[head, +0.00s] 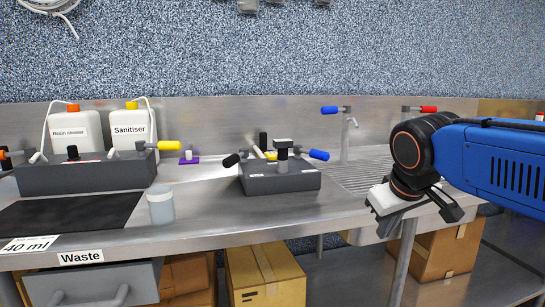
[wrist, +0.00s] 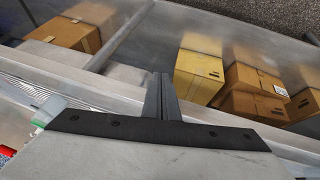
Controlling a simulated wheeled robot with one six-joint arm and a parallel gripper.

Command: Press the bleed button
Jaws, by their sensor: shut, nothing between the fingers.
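A dark grey valve block (head: 280,178) stands on the steel counter in the middle of the head view. It carries a post with a flat cap (head: 283,143), a black handle (head: 231,160) and a blue handle (head: 319,155). A longer dark grey block (head: 85,175) stands at the left, with a black knob (head: 72,152) and a yellow handle (head: 169,145). I cannot tell which part is the bleed button. My gripper (wrist: 162,97) is shut and empty. In the head view it hangs by the counter's front edge, right of and apart from the middle block.
White Resin cleaner (head: 72,133) and Sanitiser (head: 130,129) containers stand behind the left block. A tap (head: 349,140) rises behind the ribbed drainer. Cardboard boxes (head: 265,274) sit below the counter.

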